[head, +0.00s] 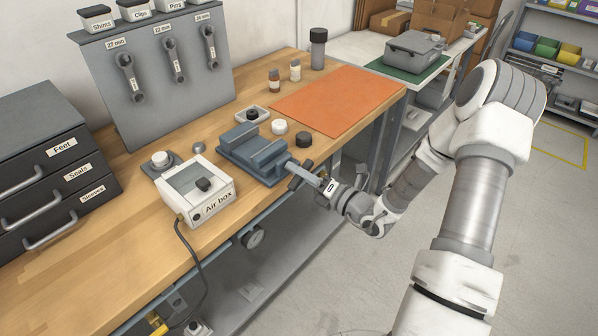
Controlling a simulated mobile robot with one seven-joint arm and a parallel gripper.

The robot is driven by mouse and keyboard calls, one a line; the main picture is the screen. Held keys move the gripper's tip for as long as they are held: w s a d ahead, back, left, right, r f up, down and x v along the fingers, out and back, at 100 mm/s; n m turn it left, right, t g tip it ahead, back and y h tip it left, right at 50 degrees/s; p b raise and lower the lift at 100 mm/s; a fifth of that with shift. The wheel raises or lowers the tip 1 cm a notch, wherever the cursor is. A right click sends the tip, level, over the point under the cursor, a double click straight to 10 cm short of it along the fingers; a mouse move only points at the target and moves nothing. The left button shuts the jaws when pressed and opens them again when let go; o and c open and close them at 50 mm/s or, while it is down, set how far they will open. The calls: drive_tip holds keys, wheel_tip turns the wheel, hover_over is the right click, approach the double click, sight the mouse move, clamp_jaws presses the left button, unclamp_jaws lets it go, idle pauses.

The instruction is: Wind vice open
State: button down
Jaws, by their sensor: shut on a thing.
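The blue-grey vice (255,152) stands on the wooden bench near its front edge, right of the air box. Its screw end points toward the front right, where a dark handle (300,176) shows. My gripper (308,178) is at this handle, just past the bench edge, and is shut on it. The fingertips are small here and partly hide the handle. A gap between the vice jaws is hard to judge from this view.
The white air box (201,195) sits left of the vice. A tray (252,115), round caps (279,127) and an orange mat (324,101) lie behind and right. A gauge (253,237) hangs below the bench edge. The floor right of the bench is clear.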

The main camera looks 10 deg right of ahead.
drive_tip(key=shift+n, duration=0.3)
